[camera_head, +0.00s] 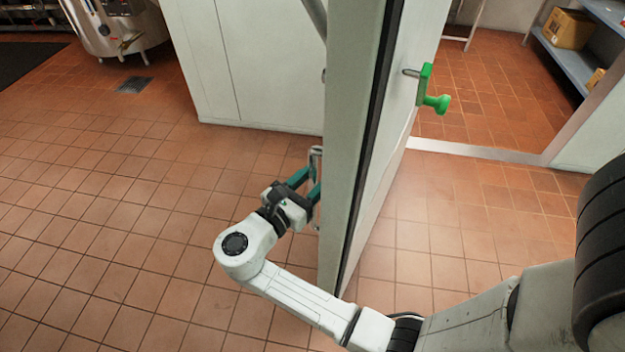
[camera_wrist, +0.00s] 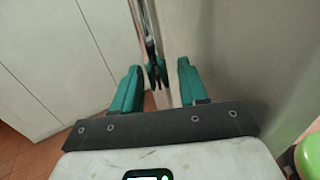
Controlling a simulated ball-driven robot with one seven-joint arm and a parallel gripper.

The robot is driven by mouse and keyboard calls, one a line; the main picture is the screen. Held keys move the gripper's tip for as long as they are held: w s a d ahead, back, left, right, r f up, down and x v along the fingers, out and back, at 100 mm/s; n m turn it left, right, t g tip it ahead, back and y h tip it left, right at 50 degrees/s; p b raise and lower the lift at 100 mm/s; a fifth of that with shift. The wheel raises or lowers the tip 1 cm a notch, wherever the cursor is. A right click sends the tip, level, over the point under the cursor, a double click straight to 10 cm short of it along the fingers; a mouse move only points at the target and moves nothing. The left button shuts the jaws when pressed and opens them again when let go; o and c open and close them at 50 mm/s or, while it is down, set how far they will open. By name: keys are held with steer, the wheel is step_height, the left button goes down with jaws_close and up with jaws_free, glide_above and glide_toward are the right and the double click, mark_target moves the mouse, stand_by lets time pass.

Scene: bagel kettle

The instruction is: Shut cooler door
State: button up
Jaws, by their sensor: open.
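The cooler door (camera_head: 347,130) stands open, its edge turned toward me in the head view. A green knob (camera_head: 436,102) sticks out from its right face. A metal handle (camera_head: 316,158) is on its left face. My gripper (camera_head: 309,181) is open on that left side, close to the handle, with its teal fingers pointing at it. In the wrist view the handle (camera_wrist: 146,40) shows ahead, between the lines of the two fingers (camera_wrist: 156,80). The door face (camera_wrist: 250,70) fills the right side. I cannot tell whether a finger touches the handle or door.
The cooler doorway with its pale threshold (camera_head: 475,152) lies to the right. Inside are a blue shelf (camera_head: 560,66) and a cardboard box (camera_head: 568,28). A white wall panel (camera_head: 250,70) stands behind the door. A steel kettle (camera_head: 122,28) is far left. The tiled floor at left is clear.

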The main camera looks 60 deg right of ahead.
jaws_close()
stand_by(0.4)
